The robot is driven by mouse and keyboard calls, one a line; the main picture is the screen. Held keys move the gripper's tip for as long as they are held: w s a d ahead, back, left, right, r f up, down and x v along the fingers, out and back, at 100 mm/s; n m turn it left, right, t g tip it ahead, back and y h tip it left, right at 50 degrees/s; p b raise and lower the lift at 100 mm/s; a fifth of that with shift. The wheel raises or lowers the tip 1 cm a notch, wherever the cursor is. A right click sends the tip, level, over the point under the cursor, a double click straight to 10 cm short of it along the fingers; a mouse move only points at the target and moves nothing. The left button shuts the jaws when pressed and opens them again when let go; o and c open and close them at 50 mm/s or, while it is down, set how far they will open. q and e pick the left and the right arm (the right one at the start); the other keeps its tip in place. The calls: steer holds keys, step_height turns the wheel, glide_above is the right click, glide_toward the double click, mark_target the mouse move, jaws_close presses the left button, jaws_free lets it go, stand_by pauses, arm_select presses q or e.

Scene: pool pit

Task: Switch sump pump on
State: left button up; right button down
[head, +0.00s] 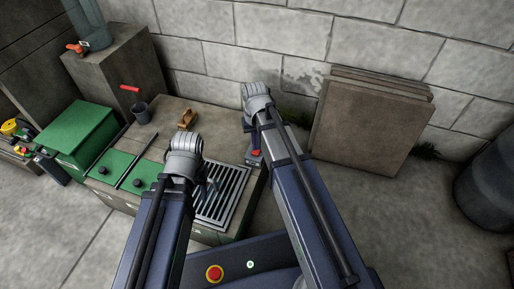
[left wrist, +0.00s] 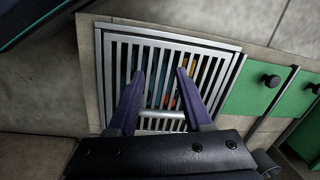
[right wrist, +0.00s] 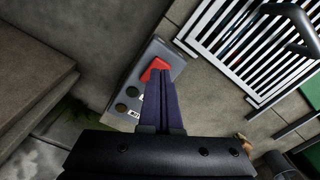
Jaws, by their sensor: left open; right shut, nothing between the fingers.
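A small grey control box (right wrist: 178,62) with a red switch (right wrist: 154,69) and small round buttons or lamps (right wrist: 121,107) stands beside the grate in the right wrist view. Its red part also shows in the head view (head: 256,153). My right gripper (right wrist: 161,73) is shut and empty, its tips over or against the edge of the red switch; I cannot tell if they touch. My left gripper (left wrist: 160,72) is open and empty above the metal grate (left wrist: 118,60). Coloured things show between the bars below; they are too hidden to name. The pump itself is not clearly visible.
Green lids (head: 111,164) and a dark cup (head: 141,112) lie left of the grate. A yellowish tool (head: 187,119) is behind it. Brown slabs (head: 365,125) lean on the block wall. A dark barrel (head: 487,190) stands right. The floor between is clear.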

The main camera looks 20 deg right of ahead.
mark_target(256, 152)
step_height(256, 152, up, 7)
steer(key=p, duration=0.6)
steer(key=shift+f, duration=0.2)
steer(key=s+a+r+n+h+p, duration=0.1)
steer(key=s+a+r+n+p, duration=0.1)
steer(key=s+a+r+p, duration=0.4)
steer(key=s+a+r+n+p, duration=0.3)
steer(key=s+a+r+p, duration=0.1)
steer(key=s+r+p, duration=0.45)
step_height(256, 152, up, 36)
steer(key=p, duration=3.5)
steer(key=shift+a+f+p, duration=0.15)
steer(key=shift+a+p, duration=0.1)
steer(key=shift+p, duration=0.15)
steer(key=shift+w, duration=0.1)
